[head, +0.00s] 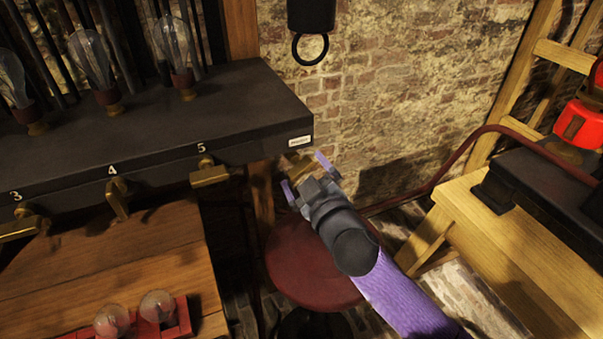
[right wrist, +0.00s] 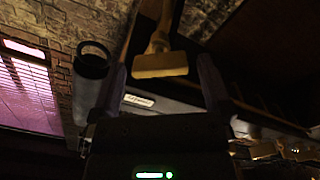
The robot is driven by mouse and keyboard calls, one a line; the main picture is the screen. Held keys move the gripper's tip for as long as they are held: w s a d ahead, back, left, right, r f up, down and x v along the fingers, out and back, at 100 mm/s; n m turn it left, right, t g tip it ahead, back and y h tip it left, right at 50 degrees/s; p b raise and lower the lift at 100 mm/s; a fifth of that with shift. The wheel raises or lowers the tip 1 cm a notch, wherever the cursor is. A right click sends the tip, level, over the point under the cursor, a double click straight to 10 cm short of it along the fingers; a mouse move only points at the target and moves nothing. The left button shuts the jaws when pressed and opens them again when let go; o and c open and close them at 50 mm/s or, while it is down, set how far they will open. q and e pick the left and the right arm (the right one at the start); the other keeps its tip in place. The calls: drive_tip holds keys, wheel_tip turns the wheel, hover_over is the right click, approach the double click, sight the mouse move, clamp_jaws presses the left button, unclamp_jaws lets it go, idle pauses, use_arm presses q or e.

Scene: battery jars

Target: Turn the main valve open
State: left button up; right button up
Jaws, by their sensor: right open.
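A brass valve handle (head: 298,165) shows just below the labelled right end of the black box (head: 250,110); the label is too small to read. My right gripper (head: 306,173) is open, with purple fingers on either side of the handle. In the right wrist view the T-shaped brass handle (right wrist: 160,65) lies between the open fingers, its bar crosswise. I see no clear contact. The gripper partly hides the valve in the head view. My left gripper is not in view.
Brass valves marked 3 (head: 20,228), 4 (head: 117,198) and 5 (head: 208,174) line the box front. Glass bulbs (head: 92,58) stand on top. A red round stool (head: 305,268) is below my right arm. A wooden bench (head: 480,225) stands at right; a black ring (head: 310,49) hangs above.

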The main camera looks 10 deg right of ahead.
drive_tip(key=shift+w+a, duration=0.1)
drive_tip(key=shift+w, duration=0.4)
drive_tip(key=c, duration=1.1)
drive_tip(key=shift+n, duration=0.3)
drive_tip(key=n+p, duration=0.2)
drive_tip(key=n, duration=0.1)
drive_tip(key=shift+r+n, duration=0.1)
drive_tip(key=shift+n, duration=0.3)
drive_tip(key=n+p, duration=0.1)
drive_tip(key=n, duration=0.2)
drive_tip(key=shift+n, duration=1.6)
drive_tip(key=shift+p, duration=0.3)
